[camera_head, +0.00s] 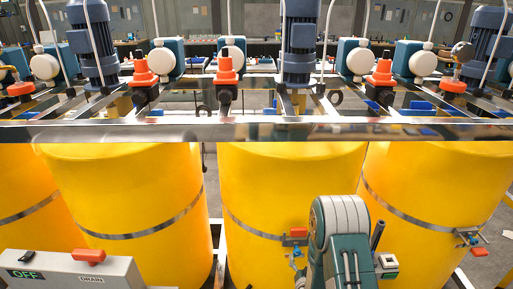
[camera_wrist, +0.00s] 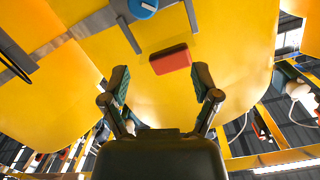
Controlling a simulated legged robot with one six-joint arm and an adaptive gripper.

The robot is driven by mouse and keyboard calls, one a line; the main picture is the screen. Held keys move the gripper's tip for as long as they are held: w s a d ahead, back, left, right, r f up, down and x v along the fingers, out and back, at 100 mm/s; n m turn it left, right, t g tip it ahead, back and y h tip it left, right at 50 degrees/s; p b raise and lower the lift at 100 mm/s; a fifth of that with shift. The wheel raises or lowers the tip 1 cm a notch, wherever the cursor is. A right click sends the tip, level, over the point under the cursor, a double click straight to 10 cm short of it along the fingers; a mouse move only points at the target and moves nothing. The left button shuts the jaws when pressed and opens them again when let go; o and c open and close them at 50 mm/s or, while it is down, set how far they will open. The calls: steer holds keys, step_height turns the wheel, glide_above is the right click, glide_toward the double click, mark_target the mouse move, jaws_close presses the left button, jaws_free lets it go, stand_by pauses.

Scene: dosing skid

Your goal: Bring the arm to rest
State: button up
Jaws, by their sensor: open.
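My arm (camera_head: 342,225) rises at the bottom of the head view, in front of the yellow tanks. My gripper does not show clearly there. In the wrist view my gripper (camera_wrist: 160,84) is open, its two dark fingers spread wide with nothing between them. A red handle (camera_wrist: 170,60) lies just beyond and between the fingertips, apart from them as far as I can tell. A blue round knob (camera_wrist: 143,7) shows at the top edge. In the head view a red handle (camera_head: 298,232) and a blue fitting sit low on the middle tank, left of my arm.
Yellow tanks (camera_head: 135,190) with metal bands stand in a row behind a steel rail (camera_head: 150,130). Blue motors (camera_head: 298,45) and orange-capped valves (camera_head: 143,73) stand above. A grey box (camera_head: 60,268) with an orange lever and "OFF" and "DRAIN" labels is at lower left.

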steer(key=s+r+n+g, duration=0.1)
steer(key=s+r+g, duration=0.15)
steer(key=r, duration=0.85)
steer(key=s+r+n+g, duration=0.1)
steer(key=r+g, duration=0.2)
steer(key=r, duration=0.8)
steer(key=s+r+n+g, duration=0.1)
steer(key=s+r, duration=0.4)
steer(key=s, duration=0.8)
steer(key=s+r+n+g, duration=0.1)
steer(key=s+r+g, duration=0.3)
steer(key=s, duration=0.9)
steer(key=shift+r, duration=0.9)
steer(key=shift+c, duration=0.3)
